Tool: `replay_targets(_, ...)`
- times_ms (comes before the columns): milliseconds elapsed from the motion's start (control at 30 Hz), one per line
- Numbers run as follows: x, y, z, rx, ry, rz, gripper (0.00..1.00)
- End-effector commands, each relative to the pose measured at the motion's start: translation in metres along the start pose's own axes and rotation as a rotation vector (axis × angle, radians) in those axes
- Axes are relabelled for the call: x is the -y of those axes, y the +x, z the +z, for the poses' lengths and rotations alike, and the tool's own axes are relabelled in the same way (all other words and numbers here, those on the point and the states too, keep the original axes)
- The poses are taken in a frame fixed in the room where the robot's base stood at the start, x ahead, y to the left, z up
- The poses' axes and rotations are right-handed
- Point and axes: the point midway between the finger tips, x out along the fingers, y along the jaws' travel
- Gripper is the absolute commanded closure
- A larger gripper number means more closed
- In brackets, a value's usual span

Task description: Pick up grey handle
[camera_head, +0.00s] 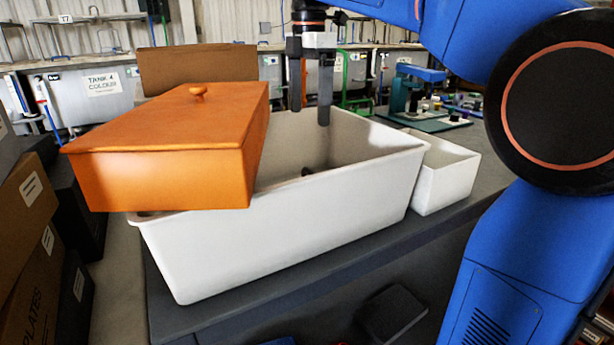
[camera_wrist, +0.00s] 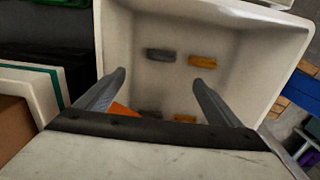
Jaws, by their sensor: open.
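In the wrist view a grey handle (camera_wrist: 160,55) lies on the floor of the white tank (camera_head: 290,245), left of a yellow-orange piece (camera_wrist: 201,61). A second grey piece (camera_wrist: 151,114) and another yellow-orange piece (camera_wrist: 184,118) lie closer, partly hidden by my gripper. In the head view only a small dark piece (camera_head: 307,171) shows inside the tank; its front wall hides the rest. My gripper (camera_head: 310,112) points down over the tank's back part, open and empty. In the wrist view my fingers (camera_wrist: 160,78) are spread, with the pieces below and apart from them.
An orange box with a knobbed lid (camera_head: 180,130) sits over the tank's left side. A small white bin (camera_head: 447,175) stands at the tank's right. A green board with a blue-and-teal device (camera_head: 415,90) is behind it. Dark-labelled cartons (camera_head: 30,210) stand at the left.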

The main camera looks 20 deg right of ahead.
Motion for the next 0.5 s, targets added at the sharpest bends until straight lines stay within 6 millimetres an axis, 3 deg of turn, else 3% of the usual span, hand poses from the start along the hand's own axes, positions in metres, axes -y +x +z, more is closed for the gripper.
replay_targets(500, 0.001, 0.088, 0.0, 0.0, 0.0, -0.004, 0.12)
